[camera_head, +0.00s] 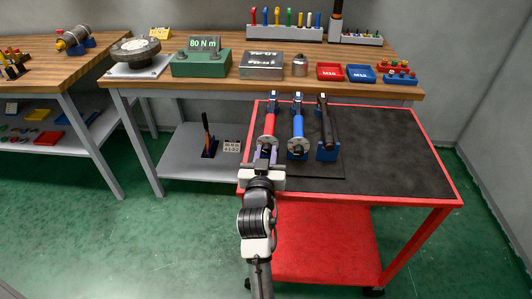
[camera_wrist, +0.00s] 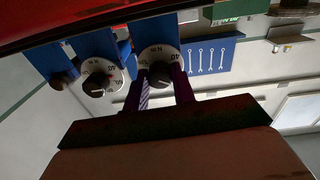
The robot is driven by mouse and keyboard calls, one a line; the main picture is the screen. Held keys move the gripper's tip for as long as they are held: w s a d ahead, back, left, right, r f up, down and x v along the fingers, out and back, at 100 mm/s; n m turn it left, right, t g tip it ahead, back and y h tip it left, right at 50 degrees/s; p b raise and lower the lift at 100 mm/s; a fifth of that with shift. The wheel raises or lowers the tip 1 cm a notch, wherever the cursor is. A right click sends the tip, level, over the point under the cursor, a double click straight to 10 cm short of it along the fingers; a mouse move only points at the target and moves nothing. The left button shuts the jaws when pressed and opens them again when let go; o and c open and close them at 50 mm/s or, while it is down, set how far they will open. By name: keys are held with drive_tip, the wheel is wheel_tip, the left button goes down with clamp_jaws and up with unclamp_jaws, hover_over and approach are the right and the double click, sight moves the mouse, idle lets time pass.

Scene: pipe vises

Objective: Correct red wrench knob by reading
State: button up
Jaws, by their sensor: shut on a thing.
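The red wrench (camera_head: 270,124) lies in a blue holder on the cart, its round end toward me. My gripper (camera_head: 265,153) is at that end. In the wrist view my purple fingers (camera_wrist: 163,84) stand on both sides of a dark knob (camera_wrist: 160,75), shut on it. A white dial with a scale surrounds this knob; "40" shows at its right, and the pointer's exact reading is unclear. The blue wrench (camera_head: 298,126) lies to the right, its dial (camera_wrist: 98,80) at the left in the wrist view. The green tester (camera_head: 201,65) has a display (camera_head: 205,43) reading "80 N m".
A black-handled wrench (camera_head: 326,125) lies right of the blue one. The black cart top (camera_head: 395,150) is clear at the right. Behind it, the bench holds a metal box (camera_head: 262,65), red (camera_head: 330,71) and blue (camera_head: 361,73) trays and a tool rack (camera_head: 284,33).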

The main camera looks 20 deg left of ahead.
idle(0.4)
drive_tip(key=o, duration=1)
drive_tip(key=shift+s, duration=0.1)
